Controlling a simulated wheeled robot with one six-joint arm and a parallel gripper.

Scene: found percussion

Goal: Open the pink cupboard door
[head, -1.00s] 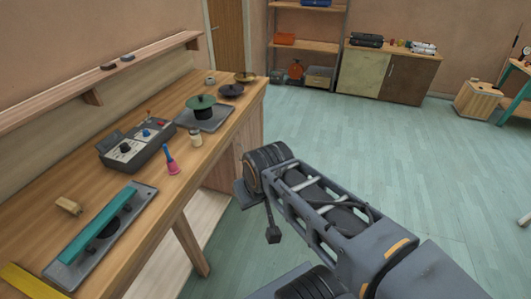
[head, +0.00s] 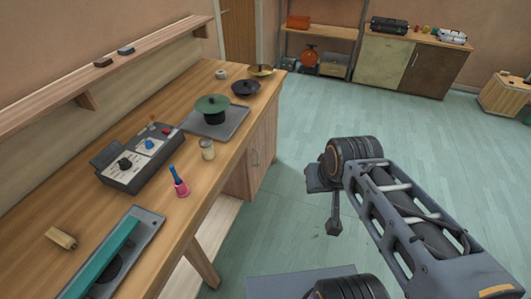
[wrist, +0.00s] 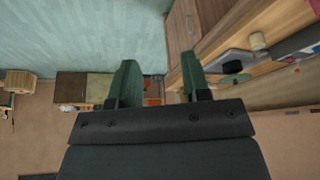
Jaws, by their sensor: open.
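A pinkish-brown wooden cupboard front (head: 263,148) is under the far end of the workbench, with a thin upright handle. It looks shut. No door shows a stronger pink, so I cannot be sure this is the pink door. The same wood front (wrist: 182,30) shows at the top of the wrist view, right of centre. My gripper (wrist: 160,80) is open, its two green fingers apart with nothing between them. The cupboard front is beyond the fingertips, not touching. In the head view my arm stands right of the bench, and I cannot make out the gripper.
The workbench (head: 165,209) holds a grey control box (head: 141,157), a pink-and-blue bell (head: 179,182), a jar (head: 207,149) and cymbals. A low cabinet (head: 408,66) with cream and brown doors stands at the back wall beside a shelf rack (head: 319,36). The pale green floor (head: 300,110) between is clear.

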